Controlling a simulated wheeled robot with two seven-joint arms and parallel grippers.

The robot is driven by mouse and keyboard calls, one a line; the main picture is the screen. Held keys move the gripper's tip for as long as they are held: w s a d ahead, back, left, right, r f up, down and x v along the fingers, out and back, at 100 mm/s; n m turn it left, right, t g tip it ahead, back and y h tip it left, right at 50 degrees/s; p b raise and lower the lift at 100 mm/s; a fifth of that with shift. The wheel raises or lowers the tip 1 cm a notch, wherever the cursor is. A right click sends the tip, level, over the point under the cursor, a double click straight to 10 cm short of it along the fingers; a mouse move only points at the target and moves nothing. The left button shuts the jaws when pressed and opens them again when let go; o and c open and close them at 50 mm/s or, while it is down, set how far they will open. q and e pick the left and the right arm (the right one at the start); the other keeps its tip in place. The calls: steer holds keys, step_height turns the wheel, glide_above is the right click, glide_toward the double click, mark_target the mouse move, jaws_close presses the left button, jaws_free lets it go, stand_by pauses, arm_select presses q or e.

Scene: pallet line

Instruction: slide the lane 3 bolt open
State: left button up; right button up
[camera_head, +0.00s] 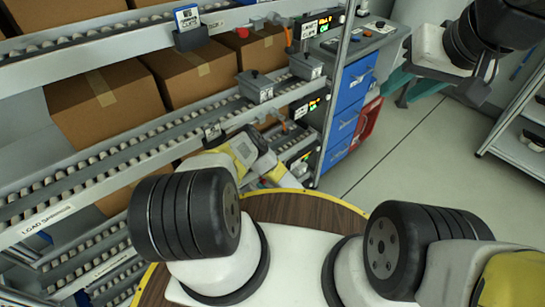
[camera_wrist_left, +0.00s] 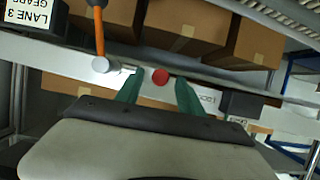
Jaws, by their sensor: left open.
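In the left wrist view, my left gripper (camera_wrist_left: 160,80) is open, its two green fingers apart. A round red knob (camera_wrist_left: 160,76), which looks like the bolt's knob, shows between the fingertips in front of the pale rail (camera_wrist_left: 205,80); I cannot tell whether it touches either finger. A black sign (camera_wrist_left: 28,16) reading "LANE 3 GEARS" is at the upper left. In the head view, my left arm reaches down toward the lower rack and its fingers are hidden.
An orange lever (camera_wrist_left: 99,32) with a silver end stands left of the fingers, and a dark box (camera_wrist_left: 241,104) sits to their right. Cardboard boxes (camera_wrist_left: 188,22) lie behind the rail. A blue drawer cabinet (camera_head: 350,95) stands beside the rack. Open floor (camera_head: 430,160) is at the right.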

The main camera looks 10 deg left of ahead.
arm_select(q)
steer(key=shift+w+a+f, duration=0.1)
steer(key=shift+w+a, duration=0.05)
steer(key=shift+a, duration=0.05)
steer(key=shift+c, duration=0.3)
jaws_close()
stand_by(1.0)
